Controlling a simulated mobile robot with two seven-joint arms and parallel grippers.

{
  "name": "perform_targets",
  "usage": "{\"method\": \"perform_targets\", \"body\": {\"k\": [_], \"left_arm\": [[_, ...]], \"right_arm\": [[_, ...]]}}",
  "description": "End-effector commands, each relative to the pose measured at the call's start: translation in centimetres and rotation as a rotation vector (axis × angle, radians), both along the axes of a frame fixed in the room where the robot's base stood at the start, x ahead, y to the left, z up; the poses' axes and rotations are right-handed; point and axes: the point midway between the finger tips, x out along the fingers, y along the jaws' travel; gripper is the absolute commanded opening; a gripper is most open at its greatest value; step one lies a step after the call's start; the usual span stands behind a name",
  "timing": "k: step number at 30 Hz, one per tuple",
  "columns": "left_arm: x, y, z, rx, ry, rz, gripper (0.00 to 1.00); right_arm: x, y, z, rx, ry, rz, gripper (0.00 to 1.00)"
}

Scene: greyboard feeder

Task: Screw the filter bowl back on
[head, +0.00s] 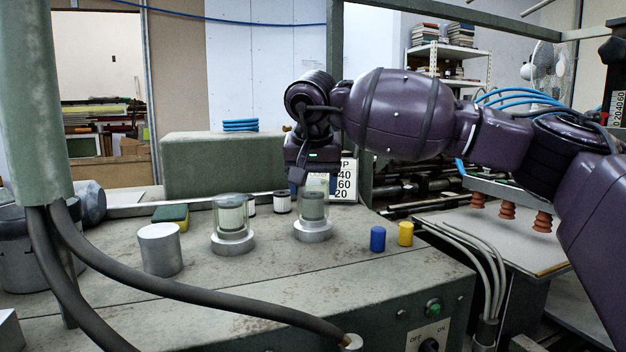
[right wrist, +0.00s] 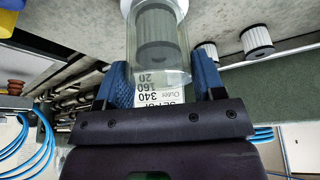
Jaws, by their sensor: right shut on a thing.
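A clear filter bowl (head: 314,212) with a grey ribbed cartridge inside stands upright at a round metal base (head: 313,235) on the bench. My right gripper (head: 313,181) comes down from above and is shut on the bowl's upper end. In the right wrist view, the blue fingers of the right gripper (right wrist: 163,80) lie on both sides of the clear bowl (right wrist: 160,62). I cannot tell whether the thread is engaged. A second clear bowl (head: 232,212), with a pale cartridge, stands on its own metal base to the left. My left gripper is not in view.
Loose white cartridges (head: 282,203) stand behind the bowls, near a number sign (head: 346,182). A metal cylinder (head: 160,249) and a sponge (head: 171,216) are at left. Blue (head: 377,239) and yellow (head: 405,234) cylinders are at right. A dark hose (head: 190,297) crosses the front.

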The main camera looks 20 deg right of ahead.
Motion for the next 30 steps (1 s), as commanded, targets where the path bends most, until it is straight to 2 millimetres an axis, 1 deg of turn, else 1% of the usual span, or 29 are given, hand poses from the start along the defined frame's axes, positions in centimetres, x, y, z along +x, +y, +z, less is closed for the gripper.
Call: {"method": "perform_targets", "body": {"k": [11, 30], "left_arm": [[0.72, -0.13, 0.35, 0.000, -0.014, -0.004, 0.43], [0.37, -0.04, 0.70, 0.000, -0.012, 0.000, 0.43]], "right_arm": [[0.00, -0.01, 0.01, 0.000, 0.000, -0.001, 0.39], [-0.12, 0.03, 0.01, 0.001, -0.001, -0.001, 0.39]]}}
